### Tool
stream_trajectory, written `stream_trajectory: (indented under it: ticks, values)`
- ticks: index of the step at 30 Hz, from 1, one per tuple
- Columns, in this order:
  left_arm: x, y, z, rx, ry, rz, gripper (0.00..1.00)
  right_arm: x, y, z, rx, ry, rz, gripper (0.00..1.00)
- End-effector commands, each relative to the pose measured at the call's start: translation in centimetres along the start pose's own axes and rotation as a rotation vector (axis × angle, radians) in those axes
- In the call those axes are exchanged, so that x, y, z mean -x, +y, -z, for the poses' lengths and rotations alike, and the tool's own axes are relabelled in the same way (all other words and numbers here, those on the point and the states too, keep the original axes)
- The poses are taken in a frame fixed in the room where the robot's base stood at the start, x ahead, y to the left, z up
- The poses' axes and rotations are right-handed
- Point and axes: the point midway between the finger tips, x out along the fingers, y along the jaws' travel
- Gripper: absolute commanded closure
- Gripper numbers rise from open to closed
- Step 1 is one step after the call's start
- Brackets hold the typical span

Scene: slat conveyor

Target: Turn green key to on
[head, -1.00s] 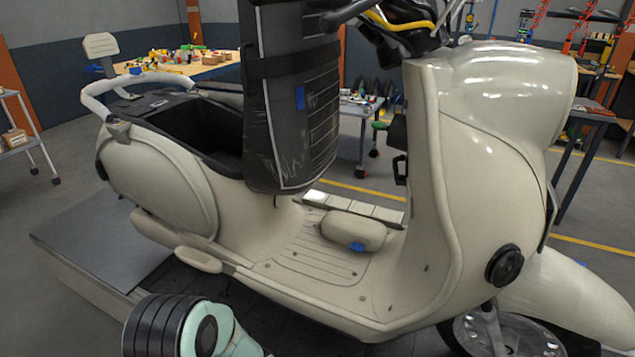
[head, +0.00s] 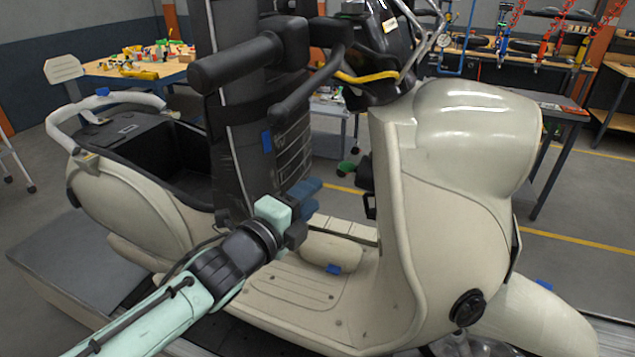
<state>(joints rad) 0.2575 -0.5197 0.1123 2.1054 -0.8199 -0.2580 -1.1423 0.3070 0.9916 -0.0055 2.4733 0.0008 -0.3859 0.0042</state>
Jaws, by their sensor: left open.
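A small green key (head: 347,168) shows at the black lock part (head: 365,173) on the inner side of the scooter's front shield. It is small in the picture, and I cannot tell whether it stands at on or off. My left gripper (head: 312,195) has dark blue fingers and is open and empty. It is in front of the raised seat, left of and a little lower than the key in the picture, apart from it. My right gripper is not in view.
The cream scooter (head: 455,190) fills the middle. Its black seat (head: 240,130) stands upright just behind my left gripper, with the handlebar (head: 240,65) above. The front shield bounds the space on the right. The footboard (head: 290,295) below is mostly clear.

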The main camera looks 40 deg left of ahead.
Motion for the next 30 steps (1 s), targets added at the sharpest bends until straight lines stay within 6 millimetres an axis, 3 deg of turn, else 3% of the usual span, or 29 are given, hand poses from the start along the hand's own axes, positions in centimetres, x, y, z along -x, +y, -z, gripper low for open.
stream_trajectory:
  ticks: [5, 18, 24, 30]
  values:
    - [-2.0, 0.2, 0.0, -0.001, 0.0, -0.004, 0.6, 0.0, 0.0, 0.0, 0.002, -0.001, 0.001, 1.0]
    - [-10.4, 0.2, -0.1, 0.004, -0.001, -0.003, 0.6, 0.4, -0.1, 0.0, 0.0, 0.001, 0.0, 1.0]
    - [-12.6, 0.1, 0.0, 0.003, 0.0, -0.001, 0.6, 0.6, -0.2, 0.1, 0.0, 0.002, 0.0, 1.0]
    - [-13.2, 0.1, 0.0, 0.003, 0.0, -0.001, 0.6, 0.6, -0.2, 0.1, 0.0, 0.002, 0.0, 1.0]
